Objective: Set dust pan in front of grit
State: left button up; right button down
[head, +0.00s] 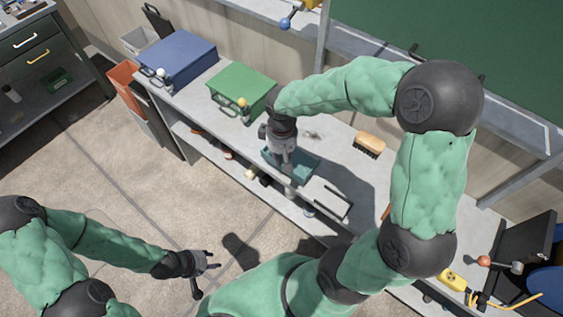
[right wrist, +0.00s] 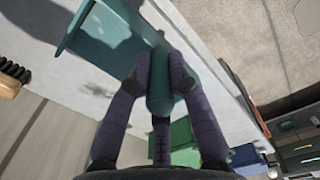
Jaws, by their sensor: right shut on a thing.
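The teal dust pan (head: 305,168) is at the bench's front edge, partly hidden by my right gripper (head: 284,158). In the right wrist view, the gripper (right wrist: 160,72) is shut on the dust pan's handle (right wrist: 160,95), and the flat pan (right wrist: 105,40) spreads to the upper left. I cannot tell whether the pan touches the bench. The grit (head: 313,134) is a dark smudge on the bench behind the pan; it also shows in the right wrist view (right wrist: 97,90). My left gripper (head: 203,270) is open and empty over the floor.
A wooden brush (head: 370,143) lies on the bench (head: 340,172) right of the grit. A green case (head: 240,88) and a blue case (head: 178,54) stand to the left. A yellow device (head: 453,279) with a cable is at lower right. A wall rises behind the bench.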

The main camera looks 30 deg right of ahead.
jog(key=shift+w+d+f+b, duration=0.15)
jog(key=shift+f+b, duration=0.1)
jog(key=shift+f, duration=0.4)
jog(key=shift+w+a+f+b, duration=0.1)
jog(key=shift+f+b, duration=0.2)
jog(key=shift+f, duration=0.4)
jog(key=shift+w+d+f+b, duration=0.15)
jog(key=shift+f+b, duration=0.1)
jog(key=shift+f, duration=0.4)
jog(key=shift+f, duration=0.2)
jog(key=c, duration=1.1)
grip_release()
jog(key=shift+c, duration=0.2)
jog(key=shift+r, duration=0.1)
